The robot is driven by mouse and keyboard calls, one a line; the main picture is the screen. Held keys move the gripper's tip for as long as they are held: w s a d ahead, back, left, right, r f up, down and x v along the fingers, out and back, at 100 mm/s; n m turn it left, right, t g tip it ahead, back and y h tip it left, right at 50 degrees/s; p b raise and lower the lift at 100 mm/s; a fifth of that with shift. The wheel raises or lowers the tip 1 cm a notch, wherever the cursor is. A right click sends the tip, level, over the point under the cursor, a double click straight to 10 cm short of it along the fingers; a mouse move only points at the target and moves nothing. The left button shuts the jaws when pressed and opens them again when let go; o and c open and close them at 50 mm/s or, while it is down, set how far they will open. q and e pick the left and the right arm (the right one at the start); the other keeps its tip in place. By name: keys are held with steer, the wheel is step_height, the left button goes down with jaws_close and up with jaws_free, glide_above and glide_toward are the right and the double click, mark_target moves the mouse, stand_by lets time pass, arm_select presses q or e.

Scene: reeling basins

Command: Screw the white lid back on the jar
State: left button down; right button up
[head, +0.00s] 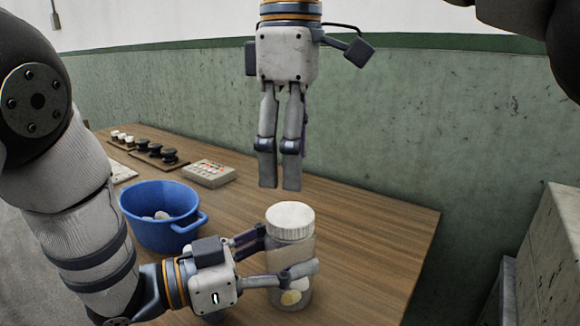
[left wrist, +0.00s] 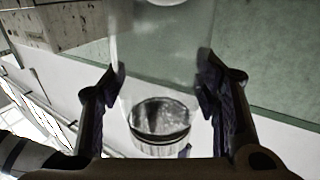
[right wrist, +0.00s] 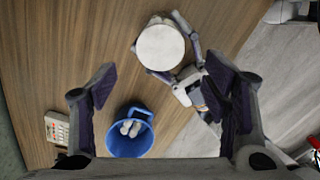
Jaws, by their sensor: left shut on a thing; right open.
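The clear jar (head: 299,255) stands upright near the table's front edge, with pale egg-like items inside at the bottom. The white lid (head: 290,219) sits on the jar's mouth, looking level; I cannot tell how tightly it is seated. It also shows from above in the right wrist view (right wrist: 160,47). My left gripper (head: 282,256) is shut around the jar's body, below the lid. In the left wrist view the clear jar (left wrist: 160,65) is between the fingers. My right gripper (head: 279,182) is open and empty, pointing down above the lid, apart from it.
A blue pot (head: 160,235) with a few white items inside stands left of the jar. A grey keypad box (head: 208,174) and several black knobs (head: 158,153) lie farther back. The wooden table (head: 375,235) is clear to the right. A green wall stands behind.

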mark_target(291, 214)
step_height(291, 214, down, 7)
steer(key=shift+f, duration=0.2)
steer(key=shift+c, duration=0.5)
steer(key=c, duration=1.1)
steer(key=o, duration=1.3)
steer(key=shift+o, duration=0.2)
steer(key=shift+r, duration=0.1)
step_height(291, 214, up, 7)
steer(key=shift+r, duration=0.2)
